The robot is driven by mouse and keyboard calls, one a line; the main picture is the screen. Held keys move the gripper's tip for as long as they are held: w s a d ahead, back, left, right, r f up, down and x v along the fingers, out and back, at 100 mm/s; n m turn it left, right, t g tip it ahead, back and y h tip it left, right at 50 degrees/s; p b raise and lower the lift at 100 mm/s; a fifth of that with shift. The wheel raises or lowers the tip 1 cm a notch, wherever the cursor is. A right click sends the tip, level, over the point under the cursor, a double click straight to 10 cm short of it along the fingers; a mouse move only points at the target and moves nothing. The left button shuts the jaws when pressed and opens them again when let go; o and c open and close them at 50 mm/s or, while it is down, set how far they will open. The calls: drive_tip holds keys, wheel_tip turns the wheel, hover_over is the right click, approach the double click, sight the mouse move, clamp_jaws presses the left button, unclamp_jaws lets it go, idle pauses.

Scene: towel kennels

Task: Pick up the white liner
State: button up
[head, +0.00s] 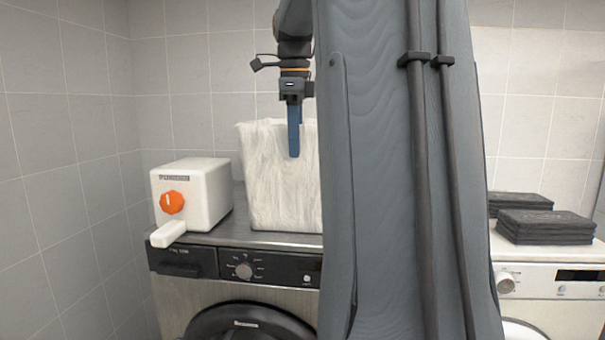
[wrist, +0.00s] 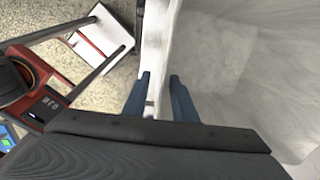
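The white liner (head: 280,185) is a tall, open-topped, streaky white box shape standing on the steel top of the left machine. My column hides its right side in the head view. In the wrist view its open inside (wrist: 215,55) fills the right half. My gripper (head: 293,150) points down at the liner's front rim. In the wrist view its two blue fingers (wrist: 161,88) are apart, with the rim between them, one finger outside and one inside. I see a gap between the fingers, and no firm hold on the rim shows.
A white box with an orange knob (head: 172,201) and a white lever stands just left of the liner. The left machine (head: 240,265) has a dark control panel. Folded dark towels (head: 545,227) lie on the right machine (head: 555,305). A tiled wall is close behind.

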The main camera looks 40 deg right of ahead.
sight(302, 167)
drive_tip(key=shift+d+f+p, duration=0.1)
drive_tip(key=shift+f+p, duration=0.25)
drive_tip(key=shift+f, duration=1)
drive_tip(key=shift+c, duration=0.4)
clamp_jaws()
